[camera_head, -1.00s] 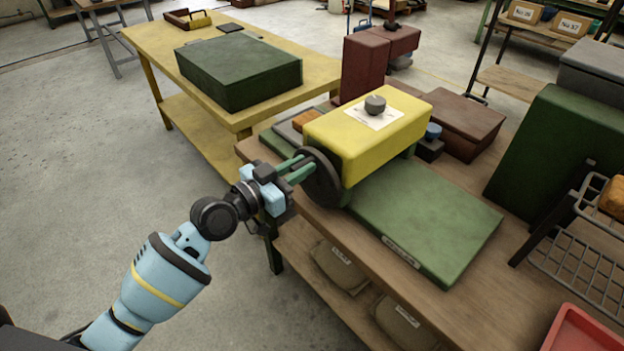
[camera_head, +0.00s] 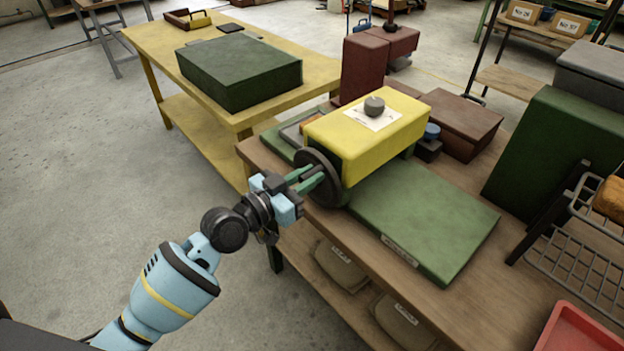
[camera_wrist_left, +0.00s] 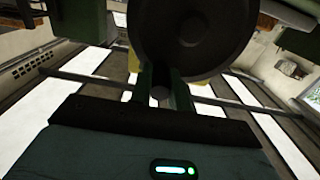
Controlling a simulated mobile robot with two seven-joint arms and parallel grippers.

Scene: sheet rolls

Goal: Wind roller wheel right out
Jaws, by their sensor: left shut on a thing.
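The roller machine has a yellow housing (camera_head: 372,140) with a grey knob (camera_head: 374,106) on top and a green base plate (camera_head: 425,225). Its dark round wheel (camera_head: 322,178) is on the housing's near left end. My left gripper (camera_head: 311,181) reaches the wheel from the left, its green fingers shut on the wheel's handle. In the left wrist view the dark wheel (camera_wrist_left: 190,35) fills the top middle, and the round end of the handle (camera_wrist_left: 160,93) sits between the two fingers. The rollers inside the housing are hidden. My right gripper is not in view.
The machine stands on a wooden bench (camera_head: 345,255) with sacks on its lower shelf. A yellow table (camera_head: 150,50) with a green box (camera_head: 238,70) stands behind. Brown boxes (camera_head: 460,122), a large green case (camera_head: 555,150), a wire rack (camera_head: 570,245) and a red tray (camera_head: 585,335) are right.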

